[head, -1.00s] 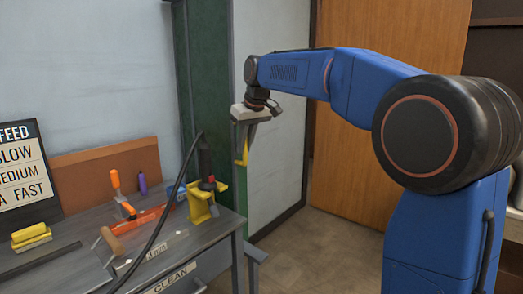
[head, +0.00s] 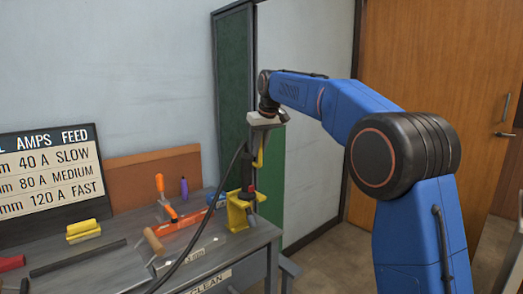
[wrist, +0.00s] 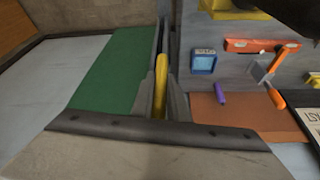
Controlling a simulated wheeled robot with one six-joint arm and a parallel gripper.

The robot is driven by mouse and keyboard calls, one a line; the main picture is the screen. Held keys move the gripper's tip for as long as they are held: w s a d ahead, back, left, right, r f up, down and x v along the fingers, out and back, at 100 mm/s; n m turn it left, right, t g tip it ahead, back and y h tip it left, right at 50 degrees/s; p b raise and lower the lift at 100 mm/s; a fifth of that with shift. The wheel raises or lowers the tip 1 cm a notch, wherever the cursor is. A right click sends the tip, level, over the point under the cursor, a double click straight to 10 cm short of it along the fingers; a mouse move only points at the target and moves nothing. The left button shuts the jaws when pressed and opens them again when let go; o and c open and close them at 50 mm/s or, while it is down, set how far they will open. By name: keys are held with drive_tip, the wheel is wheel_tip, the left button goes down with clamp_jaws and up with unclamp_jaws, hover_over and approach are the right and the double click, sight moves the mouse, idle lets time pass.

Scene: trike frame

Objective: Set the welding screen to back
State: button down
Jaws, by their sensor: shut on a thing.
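The welding screen is a green panel with a dark frame (head: 231,90), standing against the wall behind the bench's right end. Its green surface also shows in the wrist view (wrist: 112,72), left of the fingers. A yellow upright handle (head: 260,152) is at the screen's edge. My gripper (head: 262,135) points down at this handle, above and behind the torch stand. In the wrist view, my gripper (wrist: 163,105) is shut on the yellow handle (wrist: 160,82), with a finger on each side. The handle's lower end is hidden behind the torch in the head view.
A wooden door (head: 440,110) is at the right. Floor shows between bench and door.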

drive_tip(key=shift+w+a+r, duration=0.1)
drive_tip(key=shift+w, duration=0.05)
drive_tip(key=c, duration=1.7)
unclamp_jaws()
drive_tip(key=shift+c, duration=0.2)
drive_tip(key=v, duration=1.7)
drive_tip(key=shift+s, duration=0.2)
